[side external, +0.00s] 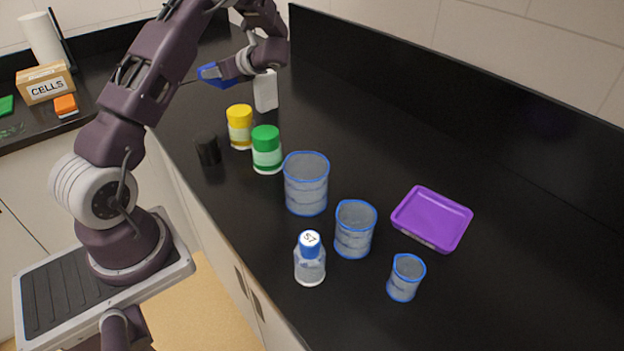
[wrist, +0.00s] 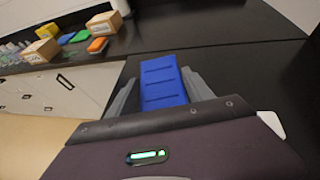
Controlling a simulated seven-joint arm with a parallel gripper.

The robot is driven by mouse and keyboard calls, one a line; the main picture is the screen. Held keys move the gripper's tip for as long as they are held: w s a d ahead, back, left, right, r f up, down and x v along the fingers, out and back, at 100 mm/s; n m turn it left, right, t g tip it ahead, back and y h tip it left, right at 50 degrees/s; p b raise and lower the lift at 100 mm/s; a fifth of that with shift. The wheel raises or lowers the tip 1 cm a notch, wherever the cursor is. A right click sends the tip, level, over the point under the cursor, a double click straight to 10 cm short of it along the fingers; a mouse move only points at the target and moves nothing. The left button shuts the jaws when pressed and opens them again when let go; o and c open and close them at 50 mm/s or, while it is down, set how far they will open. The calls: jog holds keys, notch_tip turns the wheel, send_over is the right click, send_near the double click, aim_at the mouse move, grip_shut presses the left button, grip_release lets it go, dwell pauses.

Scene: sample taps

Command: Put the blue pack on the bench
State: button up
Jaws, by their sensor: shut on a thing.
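The blue pack (side external: 209,74) is held up in the air above the far left part of the black bench (side external: 520,295) in the side view. My gripper (side external: 226,71) is shut on it. In the wrist view the blue pack (wrist: 162,82) has ridges across its face, and a grey finger lies on each side of it. The pack's lower end is hidden by the hand in that view.
A yellow-lidded jar (side external: 239,127), green-lidded jar (side external: 267,150) and black item (side external: 208,150) stand near the bench's front edge. Clear beakers (side external: 306,184), a blue-capped bottle (side external: 310,260) and a purple tray (side external: 431,218) stand farther right. A CELLS box (side external: 46,83) is at left.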

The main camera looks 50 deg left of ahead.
jog(key=w+d+r+m+t+h, duration=0.1)
jog(key=w+d+r+m+t, duration=0.15)
jog(key=d, duration=0.55)
jog(key=w+d+r+m+t, duration=0.1)
jog(key=w+d+m+t, duration=0.25)
jog(key=d, duration=0.45)
jog(key=w+d+r+m+t+h, duration=0.1)
jog(key=w+d+r+m+t, duration=0.2)
jog(key=d, duration=0.5)
jog(key=s+d+r+m+t+h, duration=0.25)
jog(key=d+m+t+h, duration=0.3)
jog(key=d, duration=0.85)
jog(key=s+f, duration=0.1)
jog(key=d+f+m+t+h, duration=0.1)
jog(key=s+d+f+m+h, duration=0.1)
jog(key=shift+s+f+m, duration=0.2)
jog(key=shift+s+m, duration=0.05)
jog(key=shift+s, duration=0.05)
jog(key=shift+a, duration=0.1)
